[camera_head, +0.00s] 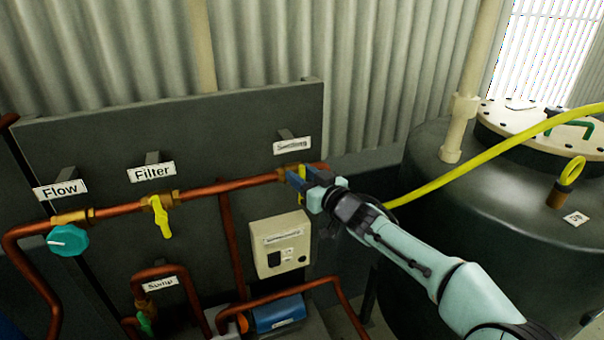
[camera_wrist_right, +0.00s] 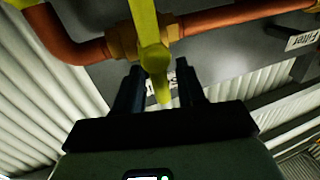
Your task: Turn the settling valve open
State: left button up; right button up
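The settling valve's yellow handle (camera_head: 302,171) sits on the copper pipe under the "Settling" label (camera_head: 293,145), mostly hidden by my right gripper (camera_head: 299,179). In the right wrist view the handle (camera_wrist_right: 149,42) runs down from the brass valve body (camera_wrist_right: 122,43) and reaches between the two dark fingers of the right gripper (camera_wrist_right: 160,75). The fingers are apart, one on each side of the handle, with gaps visible. Whether either finger touches it I cannot tell. My left gripper is not in view.
The filter valve (camera_head: 162,215) and teal flow valve (camera_head: 68,240) are on the same pipe, further left. A beige control box (camera_head: 280,245) is mounted below the gripper. A dark tank (camera_head: 480,200) stands at right, with a yellow hose (camera_head: 480,158) crossing above it.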

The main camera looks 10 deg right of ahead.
grip_shut()
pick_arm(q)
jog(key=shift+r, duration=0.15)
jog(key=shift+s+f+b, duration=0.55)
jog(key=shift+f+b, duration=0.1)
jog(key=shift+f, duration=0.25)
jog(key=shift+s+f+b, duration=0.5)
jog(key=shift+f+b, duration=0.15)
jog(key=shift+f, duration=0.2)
pick_arm(e)
jog(key=shift+s+a+f+n+g+h, duration=0.2)
jog(key=shift+a+f+n+h, duration=0.5)
jog(key=shift+n, duration=1.8)
jog(key=shift+w+a+f+n+g+h, duration=0.2)
jog(key=shift+n+h, duration=0.75)
jog(key=shift+n, duration=1.55)
jog(key=shift+s+a+f+n+g+h, duration=0.3)
jog(key=shift+a+f+n+h, duration=0.4)
jog(key=shift+n, duration=1.8)
jog(key=shift+w+d+r, duration=0.1)
jog(key=shift+d+r, duration=0.05)
